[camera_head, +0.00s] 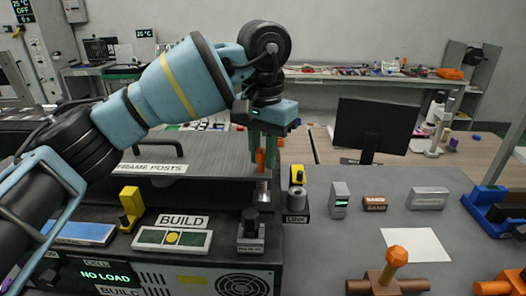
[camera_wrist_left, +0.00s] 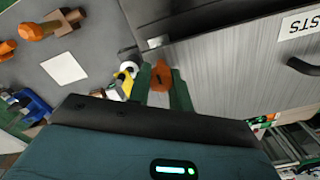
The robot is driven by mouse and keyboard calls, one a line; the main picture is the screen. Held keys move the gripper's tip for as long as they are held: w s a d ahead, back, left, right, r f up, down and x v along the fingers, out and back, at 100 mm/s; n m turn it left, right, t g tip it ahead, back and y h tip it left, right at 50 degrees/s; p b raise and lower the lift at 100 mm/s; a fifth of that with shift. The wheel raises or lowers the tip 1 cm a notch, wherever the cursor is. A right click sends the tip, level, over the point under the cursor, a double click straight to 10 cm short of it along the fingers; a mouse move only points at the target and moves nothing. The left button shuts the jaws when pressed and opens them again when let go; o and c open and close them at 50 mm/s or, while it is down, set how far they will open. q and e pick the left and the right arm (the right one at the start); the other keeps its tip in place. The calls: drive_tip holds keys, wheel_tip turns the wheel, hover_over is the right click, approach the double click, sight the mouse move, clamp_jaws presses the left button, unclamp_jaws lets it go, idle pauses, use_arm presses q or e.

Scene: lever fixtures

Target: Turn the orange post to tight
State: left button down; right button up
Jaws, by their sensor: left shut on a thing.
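The orange post (camera_head: 260,161) stands above a metal stem (camera_head: 264,188) by the right edge of the grey cabinet labelled FRAME POSTS. My left gripper (camera_head: 262,152) comes down on it from above, with its green fingers shut on the post. In the left wrist view the orange post (camera_wrist_left: 161,77) shows between the two green fingers. The fingers hide part of the post, and I cannot read any tight mark. My right gripper is not in view.
A yellow-topped fixture (camera_head: 297,188) stands close to the right of the post. A grey fixture (camera_head: 250,238) is in front. An orange-knobbed brown fixture (camera_head: 390,272) and a white sheet (camera_head: 414,245) lie at the right. A black monitor (camera_head: 372,128) stands behind.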

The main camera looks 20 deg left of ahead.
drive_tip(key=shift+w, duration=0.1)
use_arm(q)
drive_tip(key=c, duration=1.3)
unclamp_jaws()
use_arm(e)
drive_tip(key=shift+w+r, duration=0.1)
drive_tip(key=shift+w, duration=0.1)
use_arm(q)
wheel_tip(320, 180, up, 8)
drive_tip(key=shift+f, duration=0.1)
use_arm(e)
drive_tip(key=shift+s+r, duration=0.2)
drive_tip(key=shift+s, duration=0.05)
use_arm(q)
drive_tip(key=shift+s+f, duration=0.1)
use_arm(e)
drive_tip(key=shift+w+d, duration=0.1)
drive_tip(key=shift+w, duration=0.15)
